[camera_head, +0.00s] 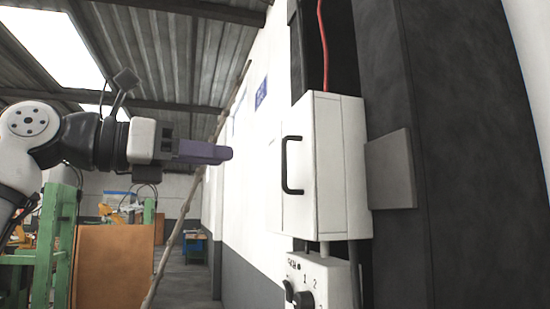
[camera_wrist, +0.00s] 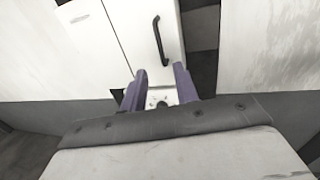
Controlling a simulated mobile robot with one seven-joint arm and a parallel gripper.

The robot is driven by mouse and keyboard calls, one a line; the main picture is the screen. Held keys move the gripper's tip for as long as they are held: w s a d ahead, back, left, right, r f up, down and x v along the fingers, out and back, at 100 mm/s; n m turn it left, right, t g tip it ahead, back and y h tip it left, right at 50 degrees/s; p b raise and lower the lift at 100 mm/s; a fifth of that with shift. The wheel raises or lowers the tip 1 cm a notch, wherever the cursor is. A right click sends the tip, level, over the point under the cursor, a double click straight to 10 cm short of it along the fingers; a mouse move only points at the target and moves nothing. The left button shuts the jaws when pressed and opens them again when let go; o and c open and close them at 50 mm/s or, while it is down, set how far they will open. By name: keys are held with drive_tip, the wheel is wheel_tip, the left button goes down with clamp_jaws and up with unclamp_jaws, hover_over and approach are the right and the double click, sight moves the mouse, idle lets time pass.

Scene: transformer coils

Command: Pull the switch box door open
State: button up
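The white switch box (camera_head: 340,170) is mounted on the right in the head view. Its door (camera_head: 300,210) looks closed, with a black upright bar handle (camera_head: 286,165) on it. In the wrist view the door (camera_wrist: 135,30) and handle (camera_wrist: 159,40) show at the top, just beyond the fingertips. My gripper (camera_head: 229,153) is left of the handle in the head view, at about its height and apart from it. In the wrist view my gripper (camera_wrist: 159,70) has its two purple fingers spread with nothing between them.
A grey box with a rotary knob (camera_head: 303,297) sits below the switch box. A grey plate (camera_head: 391,170) and a dark column (camera_head: 470,150) stand to its right. A red cable (camera_head: 323,45) runs above it. A green frame (camera_head: 55,245) and brown panel (camera_head: 112,265) stand at lower left.

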drive_tip(key=p+x, duration=0.2)
drive_tip(key=x, duration=0.9)
clamp_jaws()
